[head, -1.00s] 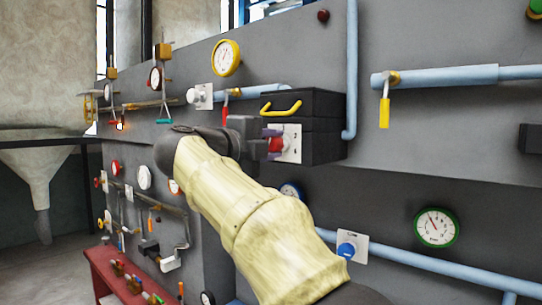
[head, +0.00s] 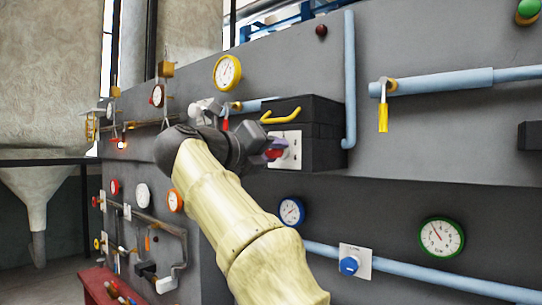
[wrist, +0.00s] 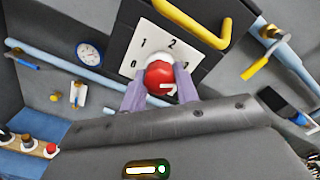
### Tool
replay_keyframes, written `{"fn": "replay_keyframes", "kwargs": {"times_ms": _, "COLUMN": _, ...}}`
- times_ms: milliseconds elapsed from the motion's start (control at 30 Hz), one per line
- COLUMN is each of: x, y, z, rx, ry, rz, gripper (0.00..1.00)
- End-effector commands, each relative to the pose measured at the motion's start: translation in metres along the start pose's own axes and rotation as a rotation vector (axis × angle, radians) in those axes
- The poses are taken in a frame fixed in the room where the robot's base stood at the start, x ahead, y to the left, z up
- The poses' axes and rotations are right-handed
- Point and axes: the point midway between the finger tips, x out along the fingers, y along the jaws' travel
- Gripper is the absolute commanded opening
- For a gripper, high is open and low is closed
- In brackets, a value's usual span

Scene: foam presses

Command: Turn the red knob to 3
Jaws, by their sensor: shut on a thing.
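The red knob (wrist: 158,74) sits on a white dial plate (wrist: 148,28) on the front of a black box. The numbers 0, 1 and 2 show around it in the wrist view; I cannot read a 3 clearly. A white mark shows on the knob's near face, but I cannot tell which number the knob points to. My gripper (wrist: 160,92) is shut on the knob, one purple finger on each side. In the head view, the knob (head: 272,154) is partly hidden by my gripper, and the plate (head: 294,149) shows beside it.
A yellow handle (head: 281,116) sticks out from the black box (head: 325,135) just above the plate. A light-blue pipe (head: 349,80) runs down right of the box. A blue knob (head: 349,265) and a blue-rimmed gauge (head: 291,211) are lower on the wall.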

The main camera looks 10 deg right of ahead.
Motion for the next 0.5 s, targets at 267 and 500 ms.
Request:
{"fn": "replay_keyframes", "kwargs": {"times_ms": 267, "x": 0.0003, "y": 0.0035, "z": -0.0019, "rx": 0.018, "ry": 0.007, "rz": 0.003, "gripper": 0.08}}
{"fn": "replay_keyframes", "kwargs": {"times_ms": 500, "x": 0.0003, "y": 0.0039, "z": -0.0022, "rx": 0.016, "ry": 0.008, "rz": 0.004, "gripper": 0.34}}
